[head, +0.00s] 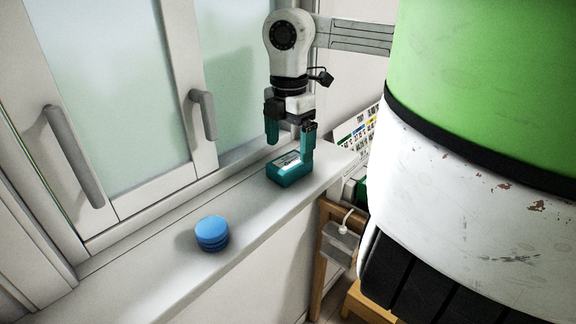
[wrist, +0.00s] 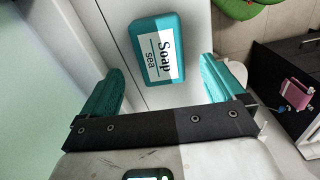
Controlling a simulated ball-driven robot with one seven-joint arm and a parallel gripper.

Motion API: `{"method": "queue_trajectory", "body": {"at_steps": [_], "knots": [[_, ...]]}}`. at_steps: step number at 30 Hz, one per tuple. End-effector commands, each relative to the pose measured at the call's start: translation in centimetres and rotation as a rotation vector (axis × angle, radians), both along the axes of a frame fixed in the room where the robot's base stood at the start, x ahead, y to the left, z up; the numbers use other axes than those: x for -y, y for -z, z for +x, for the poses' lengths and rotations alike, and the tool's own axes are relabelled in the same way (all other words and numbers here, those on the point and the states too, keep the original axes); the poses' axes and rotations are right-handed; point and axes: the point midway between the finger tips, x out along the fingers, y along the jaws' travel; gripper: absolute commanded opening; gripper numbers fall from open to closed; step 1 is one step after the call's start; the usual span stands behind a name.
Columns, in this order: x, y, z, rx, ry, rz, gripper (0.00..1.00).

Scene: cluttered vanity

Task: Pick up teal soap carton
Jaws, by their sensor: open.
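The teal soap carton (head: 287,170) lies flat on the white window sill in the head view. Its white label reads "Soap sea" in the wrist view (wrist: 143,58). My gripper (head: 290,152) is open above the sill, with its teal fingers pointing down near the carton. In the wrist view, the carton lies between the lines of the two open fingers (wrist: 162,85), beyond their tips and nearer the left one. Nothing is held.
A blue round stacked item (head: 212,233) stands on the sill (head: 150,262), left of the carton. Window handles (head: 203,114) stick out behind the sill. A printed chart (head: 357,134) is right of the sill's end. The sill between carton and blue item is clear.

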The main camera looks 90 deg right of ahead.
Motion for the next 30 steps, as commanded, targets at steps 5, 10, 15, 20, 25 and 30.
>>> {"method": "queue_trajectory", "body": {"at_steps": [5, 10, 15, 20, 25, 30], "knots": [[0.0, 1.5, 0.0, 0.001, -0.001, 0.005, 0.96], [0.1, 4.1, 0.0, 0.001, -0.001, 0.003, 0.96], [0.1, 5.2, -0.1, 0.001, -0.001, 0.001, 0.96], [0.1, 5.3, -0.1, 0.000, -0.001, 0.000, 0.96], [0.1, 5.3, -0.1, 0.000, -0.001, 0.000, 0.83], [0.1, 5.2, -0.1, 0.000, -0.001, 0.000, 0.67]]}}
